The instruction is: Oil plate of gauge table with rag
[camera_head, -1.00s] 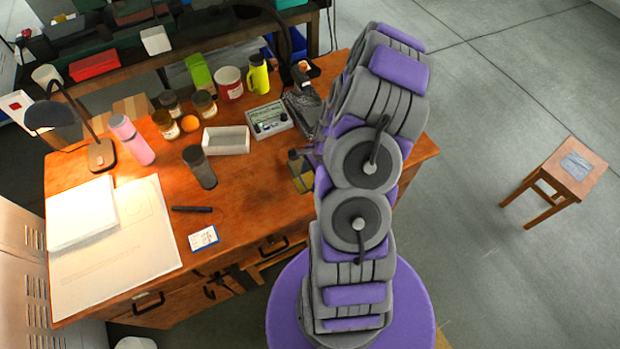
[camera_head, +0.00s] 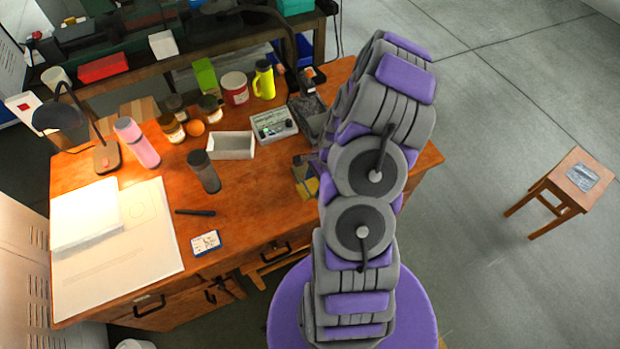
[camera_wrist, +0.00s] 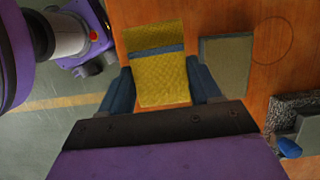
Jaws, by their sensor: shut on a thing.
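A yellow quilted rag (camera_wrist: 165,82) with a blue-grey band across it lies between the blue fingers of my gripper (camera_wrist: 162,90) in the wrist view. My gripper is shut on it, over the wooden bench near its front edge. In the head view my arm hides most of the gripper; a bit of yellow rag (camera_head: 308,182) shows beside the arm. Right of the rag in the wrist view is a flat grey-green rectangle (camera_wrist: 226,66). Further right is a speckled grey block (camera_wrist: 295,104), perhaps the gauge table; I cannot tell which surface is its plate.
On the bench are a grey instrument box (camera_head: 273,124), a pale tray (camera_head: 231,146), a dark cup (camera_head: 205,172), a pink bottle (camera_head: 137,143), several jars, a lamp (camera_head: 107,155) and papers (camera_head: 130,245). A small stool (camera_head: 575,180) stands at right on open floor.

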